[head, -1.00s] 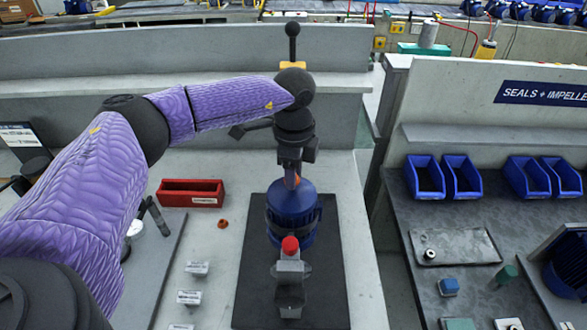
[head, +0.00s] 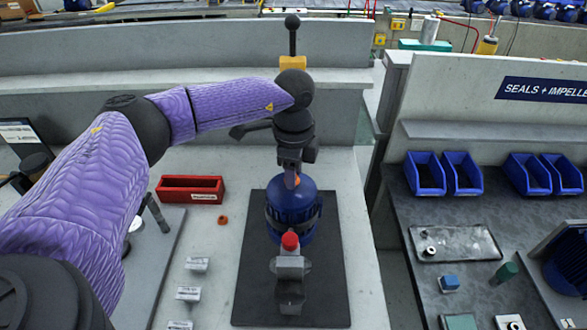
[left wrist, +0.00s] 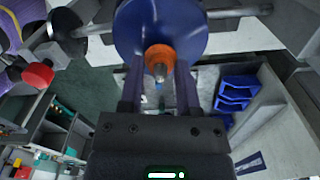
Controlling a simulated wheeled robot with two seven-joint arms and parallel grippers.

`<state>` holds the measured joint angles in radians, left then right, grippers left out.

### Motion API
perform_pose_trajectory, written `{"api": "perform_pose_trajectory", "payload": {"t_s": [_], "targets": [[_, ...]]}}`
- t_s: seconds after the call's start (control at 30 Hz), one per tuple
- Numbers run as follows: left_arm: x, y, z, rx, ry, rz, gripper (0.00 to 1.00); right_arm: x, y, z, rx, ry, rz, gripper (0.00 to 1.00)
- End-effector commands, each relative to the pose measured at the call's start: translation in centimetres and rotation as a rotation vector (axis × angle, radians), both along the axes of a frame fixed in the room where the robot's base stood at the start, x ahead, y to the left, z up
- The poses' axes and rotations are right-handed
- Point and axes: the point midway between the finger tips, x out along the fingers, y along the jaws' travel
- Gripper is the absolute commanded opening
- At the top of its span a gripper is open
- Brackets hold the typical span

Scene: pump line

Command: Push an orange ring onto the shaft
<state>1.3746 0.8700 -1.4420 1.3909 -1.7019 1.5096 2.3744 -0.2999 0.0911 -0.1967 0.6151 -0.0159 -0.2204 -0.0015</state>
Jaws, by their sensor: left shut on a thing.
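My left gripper (head: 291,176) points down at the top of the blue pump (head: 293,222) on the black mat. In the left wrist view its two fingers (left wrist: 160,84) stand either side of an orange ring (left wrist: 160,55), shut on it. The tip of the metal shaft (left wrist: 160,72) shows through the ring, so the ring is around the shaft, close to the blue pump face (left wrist: 135,28). I cannot tell if it touches the face. In the head view only a sliver of the ring (head: 297,180) shows. My right gripper is in neither view.
Another small orange ring (head: 222,219) lies on the bench near a red tray (head: 190,189). A red-topped grey fixture (head: 290,266) stands in front of the pump. Small labelled blocks (head: 188,293) lie at left. Blue bins (head: 425,174) stand on the right bench.

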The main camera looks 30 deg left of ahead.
Motion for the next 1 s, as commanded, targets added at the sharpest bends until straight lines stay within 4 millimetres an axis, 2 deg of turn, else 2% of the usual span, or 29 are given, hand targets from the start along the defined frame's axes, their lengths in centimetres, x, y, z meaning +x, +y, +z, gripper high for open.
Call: {"api": "perform_pose_trajectory", "payload": {"t_s": [0.77, 0.8, 0.97, 1.0], "targets": [[-0.02, 0.01, -0.84, 0.001, 0.000, 0.000, 0.09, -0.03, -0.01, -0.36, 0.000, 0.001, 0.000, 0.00], [-0.02, 0.01, -0.84, 0.001, 0.000, 0.000, 0.46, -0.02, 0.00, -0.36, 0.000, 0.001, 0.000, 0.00], [-0.01, 0.01, -0.82, 0.001, 0.000, 0.000, 0.80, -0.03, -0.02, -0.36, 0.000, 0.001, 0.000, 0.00], [-0.01, 0.01, -0.82, 0.001, 0.000, 0.000, 0.83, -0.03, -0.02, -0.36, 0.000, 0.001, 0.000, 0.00]]}}
